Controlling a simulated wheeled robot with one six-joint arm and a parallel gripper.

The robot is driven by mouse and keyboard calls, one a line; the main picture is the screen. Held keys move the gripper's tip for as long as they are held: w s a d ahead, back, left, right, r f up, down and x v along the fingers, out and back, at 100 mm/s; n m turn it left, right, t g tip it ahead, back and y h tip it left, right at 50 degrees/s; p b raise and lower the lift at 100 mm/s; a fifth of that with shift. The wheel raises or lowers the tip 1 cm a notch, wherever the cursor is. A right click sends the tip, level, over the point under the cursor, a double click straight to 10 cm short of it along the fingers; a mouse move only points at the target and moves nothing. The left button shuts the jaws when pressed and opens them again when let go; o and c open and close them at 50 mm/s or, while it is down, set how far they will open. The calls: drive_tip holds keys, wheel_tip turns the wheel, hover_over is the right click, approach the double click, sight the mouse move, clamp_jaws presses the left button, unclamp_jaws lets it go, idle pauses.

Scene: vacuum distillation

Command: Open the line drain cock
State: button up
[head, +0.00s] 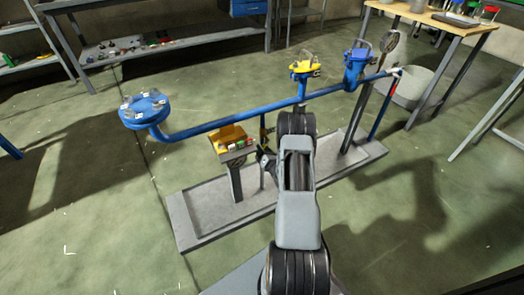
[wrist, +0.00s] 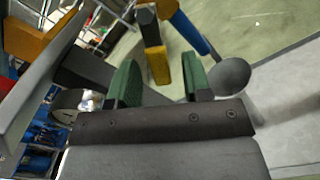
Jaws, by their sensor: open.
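A blue pipe line (head: 240,120) runs across a stand in the head view, with a yellow-topped valve (head: 304,68) on it. A small yellow-and-black upright part (head: 263,134), seemingly the drain cock's lever, hangs below the line, partly hidden by my arm. In the wrist view, a yellow-and-black lever (wrist: 156,50) is just beyond my gripper (wrist: 160,80), in line with the gap between its green fingers. The gripper is open, with nothing between its fingers. In the head view my arm mostly hides it.
A grey tray base (head: 215,205) lies under the line. A post with an orange box (head: 232,140) stands left of my arm. A blue flange (head: 146,105) ends the line at left. Open floor lies at left.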

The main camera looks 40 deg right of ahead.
drive_tip(key=shift+w+d, duration=0.1)
drive_tip(key=shift+w, duration=0.65)
drive_tip(key=shift+c, duration=0.4)
clamp_jaws()
drive_tip(key=shift+d, duration=0.1)
